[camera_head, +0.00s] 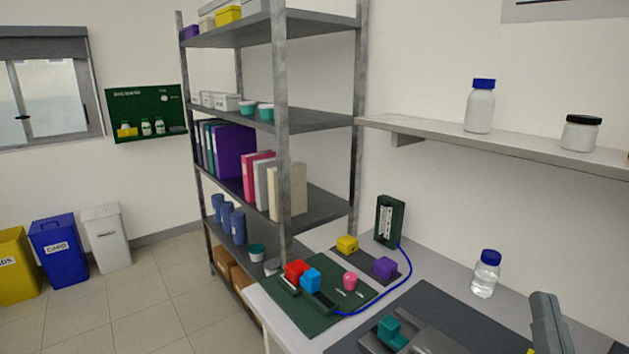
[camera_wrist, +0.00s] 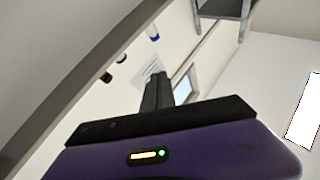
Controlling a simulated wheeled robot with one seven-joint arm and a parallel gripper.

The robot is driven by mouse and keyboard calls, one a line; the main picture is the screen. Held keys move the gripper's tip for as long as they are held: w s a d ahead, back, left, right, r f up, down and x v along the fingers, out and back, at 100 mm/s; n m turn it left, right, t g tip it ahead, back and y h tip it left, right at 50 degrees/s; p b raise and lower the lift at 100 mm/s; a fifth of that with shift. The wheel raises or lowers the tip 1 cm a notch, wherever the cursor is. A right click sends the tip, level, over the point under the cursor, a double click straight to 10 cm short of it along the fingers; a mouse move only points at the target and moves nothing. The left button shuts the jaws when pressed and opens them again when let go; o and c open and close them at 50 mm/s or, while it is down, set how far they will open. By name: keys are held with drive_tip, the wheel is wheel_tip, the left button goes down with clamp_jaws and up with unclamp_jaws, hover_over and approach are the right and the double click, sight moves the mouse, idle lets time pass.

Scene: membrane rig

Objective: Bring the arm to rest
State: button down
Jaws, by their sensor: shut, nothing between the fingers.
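My gripper (camera_wrist: 158,88) shows in the wrist view, with its two dark fingers together and nothing between them. Its dark purple body fills the bottom of that view. The fingers point out into the open room, and no object touches them. I cannot make out the fingertips in the head view.
The bench holds a green board (camera_head: 318,310) with coloured blocks, a blue cable (camera_head: 382,302) and a clear bottle (camera_head: 486,274). A wall shelf (camera_head: 500,147) bears two jars above it. A metal rack (camera_head: 281,130) stands behind. The floor at left is clear before the bins.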

drive_tip(key=s+a+f+n+g+y, duration=0.2)
drive_tip(key=s+a+f+g+y, duration=0.1)
drive_tip(key=s+f, duration=0.9)
drive_tip(key=s+a+f+n+g+y, duration=0.3)
drive_tip(key=s+f, duration=0.9)
drive_tip(key=s, duration=0.4)
drive_tip(key=shift+s+a+n+g, duration=0.3)
drive_tip(key=shift+s+a+g, duration=0.05)
drive_tip(key=shift+a+g, duration=0.5)
